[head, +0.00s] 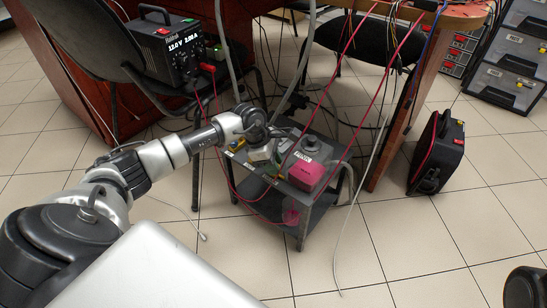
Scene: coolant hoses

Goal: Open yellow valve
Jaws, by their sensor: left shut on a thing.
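My left arm reaches from the lower left to a low dark stand (262,200) under the table edge. My left gripper (262,150) is over the left part of the stand top, with its fingers pointing down. It is shut on what appears to be the yellow valve. The gripper covers most of it, and the part between the fingertips is too small to make out. A yellow patch (238,143) shows just left of the gripper. How far the valve is turned cannot be told. My right gripper is not in view.
A pink-and-grey box (307,174) and a dark round knob (310,143) are on the stand, right of the gripper. Red cables and grey hoses hang around it. A black power supply (165,48) sits on a chair. A black case (437,150) stands right.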

